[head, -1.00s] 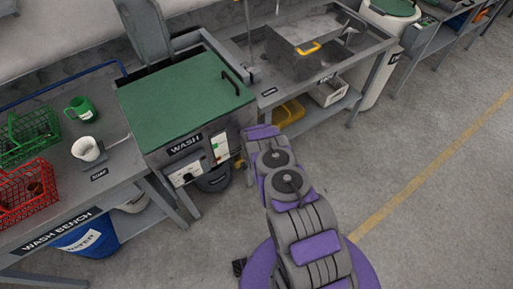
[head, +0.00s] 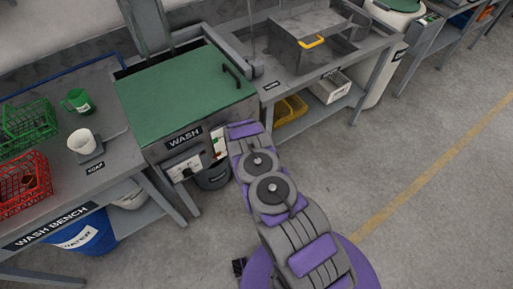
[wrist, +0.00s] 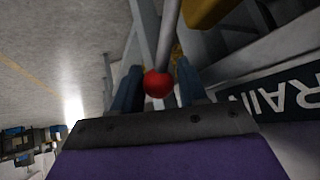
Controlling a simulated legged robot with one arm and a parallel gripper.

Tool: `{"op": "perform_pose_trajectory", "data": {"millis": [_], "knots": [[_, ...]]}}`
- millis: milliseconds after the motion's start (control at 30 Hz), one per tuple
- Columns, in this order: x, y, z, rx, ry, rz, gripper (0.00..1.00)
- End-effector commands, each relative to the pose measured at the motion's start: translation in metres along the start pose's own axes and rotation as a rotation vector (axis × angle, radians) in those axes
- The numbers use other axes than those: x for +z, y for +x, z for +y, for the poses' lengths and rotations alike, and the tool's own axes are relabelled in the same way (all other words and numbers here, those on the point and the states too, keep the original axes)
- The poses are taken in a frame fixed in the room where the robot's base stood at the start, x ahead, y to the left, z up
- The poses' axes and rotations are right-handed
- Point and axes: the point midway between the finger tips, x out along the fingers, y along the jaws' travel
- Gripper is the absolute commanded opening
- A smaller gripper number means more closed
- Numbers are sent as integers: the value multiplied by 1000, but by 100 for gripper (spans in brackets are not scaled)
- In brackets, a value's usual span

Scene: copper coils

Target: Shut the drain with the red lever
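The red lever shows in the wrist view as a red ball knob (wrist: 157,83) on a grey rod (wrist: 169,35). My gripper (wrist: 158,84) has its two dark fingers apart, one on each side of the knob. The knob sits between them near the palm, and a narrow gap shows on the right side. A dark drain label (wrist: 275,103), cut off and turned over, is to the right. In the head view my arm reaches to the front of the wash machine (head: 188,113), hiding my gripper and the lever.
The wash bench (head: 118,150) with green and red baskets, a mug and a cup stands at the left. A sink bench (head: 300,72) with a yellow tray (head: 291,109) on its lower shelf stands to the right. Open floor (head: 400,170) lies at the right.

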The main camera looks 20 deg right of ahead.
Motion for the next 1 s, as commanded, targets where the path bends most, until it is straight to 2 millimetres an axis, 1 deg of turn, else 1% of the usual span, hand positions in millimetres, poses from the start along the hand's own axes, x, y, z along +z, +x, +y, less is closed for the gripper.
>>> {"op": "perform_pose_trajectory", "data": {"millis": [33,100,467,667,933,1000], "knots": [[0,0,-1,-1,-1,0,50],[0,0,-1,-1,-1,0,55],[-2,2,0,-7,7,-11,55],[-5,9,3,-31,41,-67,55],[-2,20,9,-66,93,-169,55],[0,26,8,-76,107,-194,55]]}}
